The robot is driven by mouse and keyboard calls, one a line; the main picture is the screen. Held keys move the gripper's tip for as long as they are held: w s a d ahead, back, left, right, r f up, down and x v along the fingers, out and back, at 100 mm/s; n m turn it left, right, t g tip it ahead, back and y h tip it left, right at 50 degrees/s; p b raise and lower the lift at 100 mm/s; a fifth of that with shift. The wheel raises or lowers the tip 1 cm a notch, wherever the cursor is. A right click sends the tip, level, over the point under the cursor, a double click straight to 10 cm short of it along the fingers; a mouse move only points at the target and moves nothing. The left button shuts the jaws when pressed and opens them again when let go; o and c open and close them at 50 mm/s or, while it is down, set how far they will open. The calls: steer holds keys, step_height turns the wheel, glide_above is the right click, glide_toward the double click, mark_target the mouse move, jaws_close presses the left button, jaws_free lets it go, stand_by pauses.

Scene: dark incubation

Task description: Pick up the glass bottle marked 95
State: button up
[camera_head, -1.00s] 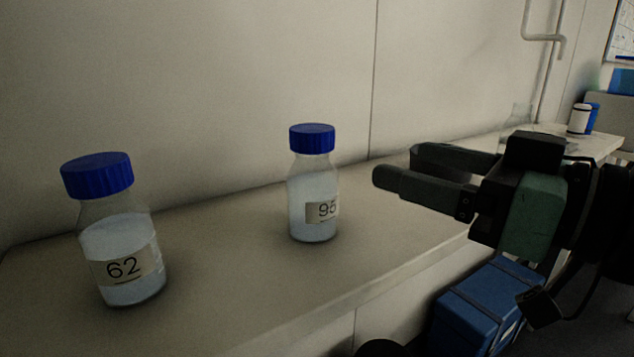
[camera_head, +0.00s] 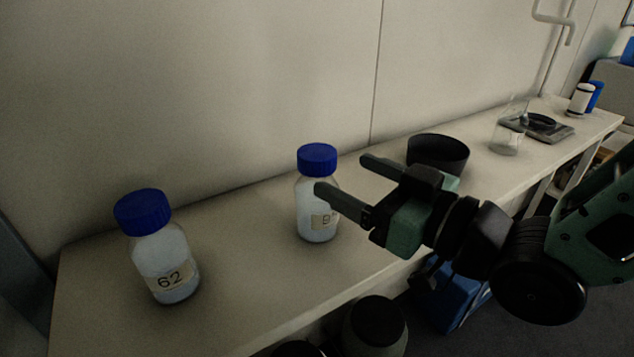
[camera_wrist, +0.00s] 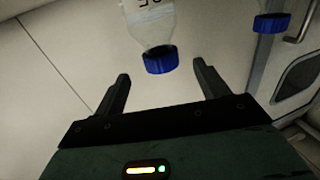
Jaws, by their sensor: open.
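A clear glass bottle (camera_head: 312,200) with a blue cap stands upright on the bench. Its label starts with a 9; the second digit is partly hidden by my near finger and cannot be read surely. My gripper (camera_head: 343,174) is open and empty, just right of this bottle, fingers pointing toward it. In the wrist view the bottle (camera_wrist: 150,25) appears upside down, just beyond and between the fingertips (camera_wrist: 162,78). A second blue-capped bottle (camera_head: 162,255) marked 62 stands at left; a blue-capped bottle (camera_wrist: 270,20) also shows at the wrist view's right edge.
The bench (camera_head: 240,230) runs along a pale wall. A black bowl (camera_head: 438,152) stands behind my gripper, with a glass beaker (camera_head: 507,135) and a white container (camera_head: 580,98) farther right. A blue box (camera_head: 450,300) is below the bench. The bench between the bottles is clear.

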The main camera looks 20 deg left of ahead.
mark_target(332, 168)
steer(key=shift+p+x, duration=0.75)
steer(key=shift+x, duration=2.85)
jaws_close()
